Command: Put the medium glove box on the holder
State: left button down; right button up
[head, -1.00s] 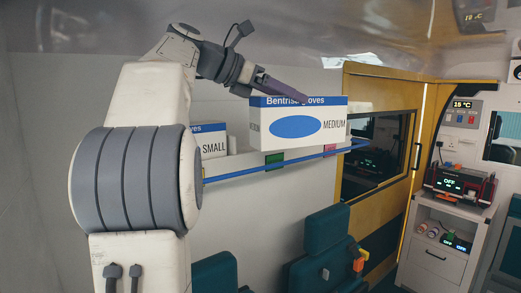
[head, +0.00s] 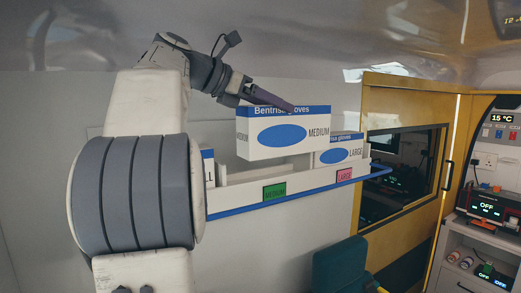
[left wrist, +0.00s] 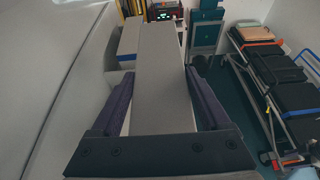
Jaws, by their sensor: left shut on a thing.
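The medium glove box (head: 285,135), white with a blue oval and the word MEDIUM, is held up in the head view. My left gripper (head: 278,101) is shut on it from above; in the left wrist view the box (left wrist: 160,85) shows as a pale slab between the fingers. The white holder (head: 230,194) with a blue front rail is on the wall below. The box appears above the green MEDIUM label (head: 274,191), its underside higher than the holder's front. Its exact depth over the holder is unclear. My right gripper is not in view.
The large glove box (head: 340,154) stands in the holder at the right, above a pink label (head: 344,175), partly hidden by the medium box. Another box (head: 208,168) at the left is mostly behind my arm. A teal seat (head: 338,262) is below.

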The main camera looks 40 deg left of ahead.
pick_arm(q)
jog(key=w+a+f+p, duration=0.2)
jog(key=w+a+f, duration=0.1)
jog(key=a+f, duration=0.5)
jog(key=shift+f, duration=0.4)
jog(key=shift+w, duration=0.1)
jog(key=shift+f, duration=0.2)
grip_release()
